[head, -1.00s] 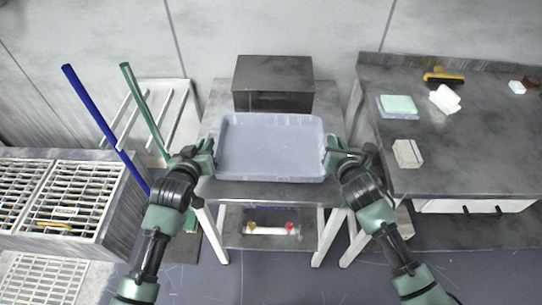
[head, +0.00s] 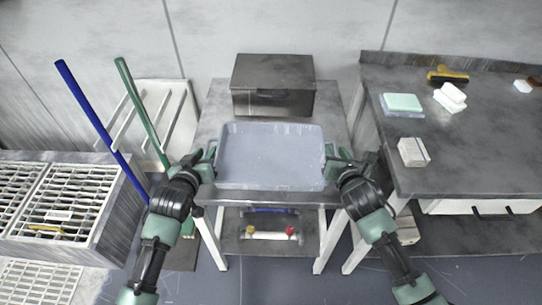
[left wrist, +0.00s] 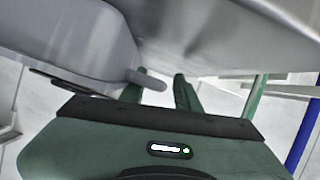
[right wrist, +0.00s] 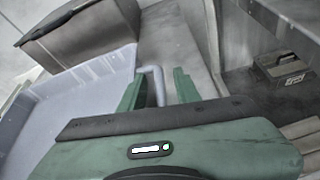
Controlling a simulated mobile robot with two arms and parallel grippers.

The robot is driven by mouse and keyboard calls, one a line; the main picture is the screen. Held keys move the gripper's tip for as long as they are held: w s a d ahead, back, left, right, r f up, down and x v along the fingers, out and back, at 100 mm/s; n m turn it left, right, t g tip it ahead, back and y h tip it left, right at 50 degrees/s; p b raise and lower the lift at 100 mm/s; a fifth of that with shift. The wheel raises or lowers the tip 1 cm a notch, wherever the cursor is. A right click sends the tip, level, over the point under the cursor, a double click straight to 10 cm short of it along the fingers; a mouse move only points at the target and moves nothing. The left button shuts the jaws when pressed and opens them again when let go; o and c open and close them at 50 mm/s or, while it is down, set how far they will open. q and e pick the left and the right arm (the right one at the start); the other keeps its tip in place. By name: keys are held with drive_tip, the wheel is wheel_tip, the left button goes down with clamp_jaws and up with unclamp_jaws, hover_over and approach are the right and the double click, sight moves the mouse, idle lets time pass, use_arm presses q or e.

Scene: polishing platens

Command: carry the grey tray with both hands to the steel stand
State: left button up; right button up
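The grey tray (head: 270,160), shallow and apparently empty, is level over the front of the steel stand (head: 213,125) and looks to rest on its top. My left gripper (head: 211,160) is at the tray's left end. In the left wrist view its fingers (left wrist: 157,92) are apart, with the tray's handle (left wrist: 148,79) between their tips. My right gripper (head: 331,160) is at the right end. In the right wrist view its fingers (right wrist: 158,90) are apart on either side of the other handle (right wrist: 155,82). The tray's underside is hidden.
A dark metal box (head: 273,85) stands behind the tray on the stand. A workbench (head: 460,155) with pads and a brush is at the right. A blue pole (head: 95,120) and a green pole (head: 140,110) lean left of the stand, near a slatted crate (head: 70,205).

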use_arm(q)
drive_tip(key=v, duration=1.1)
drive_tip(key=shift+f, duration=0.1)
drive_tip(key=shift+s+r, duration=0.25)
drive_tip(key=shift+s, duration=0.2)
use_arm(e)
drive_tip(key=shift+s, duration=0.15)
drive_tip(key=v, duration=1.1)
drive_tip(key=shift+s+r, duration=0.2)
drive_tip(key=shift+s, duration=0.15)
